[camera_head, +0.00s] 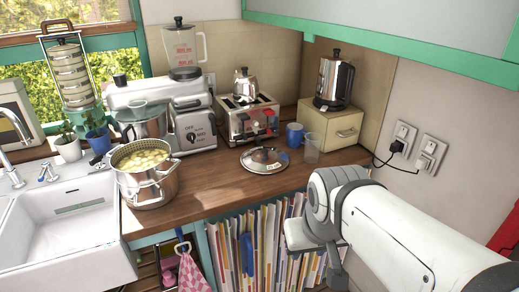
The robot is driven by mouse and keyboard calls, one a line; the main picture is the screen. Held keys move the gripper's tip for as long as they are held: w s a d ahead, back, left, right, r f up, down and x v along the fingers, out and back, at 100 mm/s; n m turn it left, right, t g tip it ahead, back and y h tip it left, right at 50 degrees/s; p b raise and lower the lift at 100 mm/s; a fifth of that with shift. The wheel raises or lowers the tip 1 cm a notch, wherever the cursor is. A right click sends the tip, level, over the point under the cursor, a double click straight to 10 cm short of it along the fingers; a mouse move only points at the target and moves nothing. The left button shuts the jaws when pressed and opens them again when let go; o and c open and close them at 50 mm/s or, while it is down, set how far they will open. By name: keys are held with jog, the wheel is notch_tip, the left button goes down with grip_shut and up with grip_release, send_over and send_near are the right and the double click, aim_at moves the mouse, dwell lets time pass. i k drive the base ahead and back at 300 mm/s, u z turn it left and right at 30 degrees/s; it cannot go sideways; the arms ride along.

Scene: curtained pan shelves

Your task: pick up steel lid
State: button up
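The steel lid (264,159) is a shiny round lid with a knob on top. It lies on the wooden counter near its front edge, in front of the toaster. It is tilted little or not at all and nothing covers it. My white arm reaches in from the lower right and bends in front of the counter, to the right of and nearer than the lid. Nothing of mine touches the lid.
A clear glass (312,149) and a blue mug (294,135) stand just right of the lid. The toaster (248,118) is behind it. A steel pot (149,182) of yellow food stands left, beside the sink (72,226). Bare counter (215,180) lies between pot and lid.

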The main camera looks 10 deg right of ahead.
aim_at(264, 160)
jog(key=i, duration=1)
jog(key=z, duration=0.05)
